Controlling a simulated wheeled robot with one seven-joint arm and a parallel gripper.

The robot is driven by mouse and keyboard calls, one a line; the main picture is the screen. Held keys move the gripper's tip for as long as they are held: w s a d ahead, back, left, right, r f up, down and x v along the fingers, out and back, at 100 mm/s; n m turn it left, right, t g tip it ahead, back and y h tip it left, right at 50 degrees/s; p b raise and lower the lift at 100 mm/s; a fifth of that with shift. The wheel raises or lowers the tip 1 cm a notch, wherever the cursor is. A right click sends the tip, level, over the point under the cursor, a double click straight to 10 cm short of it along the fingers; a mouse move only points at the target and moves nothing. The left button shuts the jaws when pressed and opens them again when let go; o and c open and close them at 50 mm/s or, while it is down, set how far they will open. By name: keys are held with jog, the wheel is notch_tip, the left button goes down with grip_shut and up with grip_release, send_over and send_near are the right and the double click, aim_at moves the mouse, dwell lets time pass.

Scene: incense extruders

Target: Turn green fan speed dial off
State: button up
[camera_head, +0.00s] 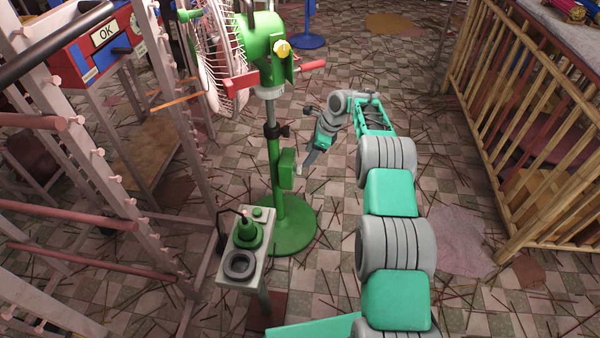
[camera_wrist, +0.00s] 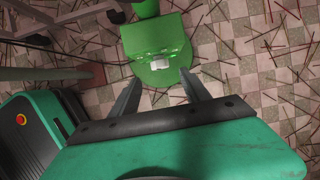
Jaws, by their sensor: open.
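The green pedestal fan (camera_head: 276,195) stands at centre on a round green base. A green control box (camera_head: 286,168) is fixed low on its pole, with a small pale dial (camera_head: 298,170) on the side facing my gripper. In the wrist view, the green box (camera_wrist: 150,45) lies ahead, and the whitish dial (camera_wrist: 160,63) shows between and beyond my fingertips. My gripper (camera_head: 308,160) is open and empty, pointing down toward the box just right of it; its two fingers show in the wrist view (camera_wrist: 159,77). The dial's exact setting is too small to tell.
A yellow knob (camera_head: 282,47) and red bars sit higher on the fan. Wooden racks (camera_head: 100,190) fill the left; a bamboo railing (camera_head: 520,190) stands right. Sticks litter the tiled floor.

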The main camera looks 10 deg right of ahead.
aim_at(301, 166)
jog(key=b+x, duration=0.3)
jog(key=x, duration=0.4)
jog(key=shift+a+f, duration=0.1)
jog(key=shift+f, duration=0.25)
grip_shut()
